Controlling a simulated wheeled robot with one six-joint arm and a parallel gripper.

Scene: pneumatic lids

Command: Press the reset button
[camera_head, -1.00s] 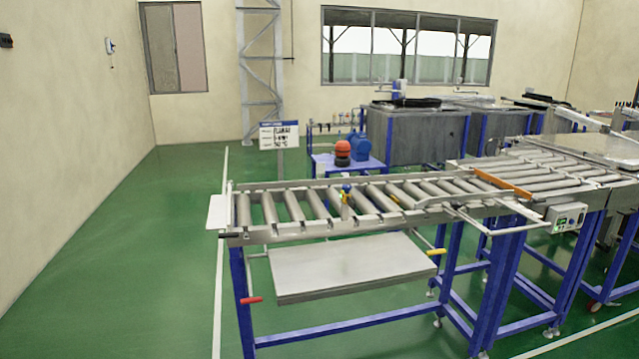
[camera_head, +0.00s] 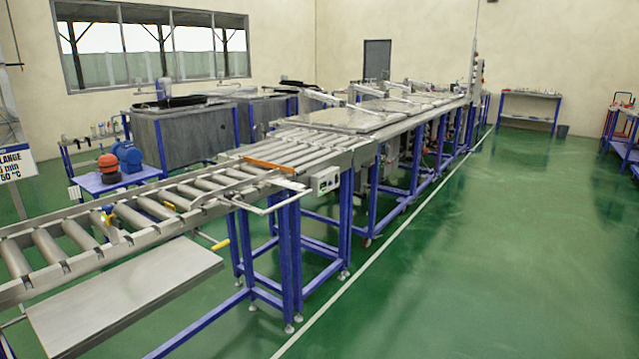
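A small light control box (camera_head: 326,180) with buttons is mounted on the side of the conveyor frame, near the middle of the view. Its buttons are too small to tell apart, so I cannot tell whether one is the reset button. My gripper is not in view.
A roller conveyor (camera_head: 150,208) runs from the lower left toward flat metal lids (camera_head: 345,120) on blue-legged frames. A grey shelf panel (camera_head: 125,292) hangs below the rollers. Grey tanks (camera_head: 195,135) stand behind. The green floor (camera_head: 470,260) at the right is open, with a white line along it.

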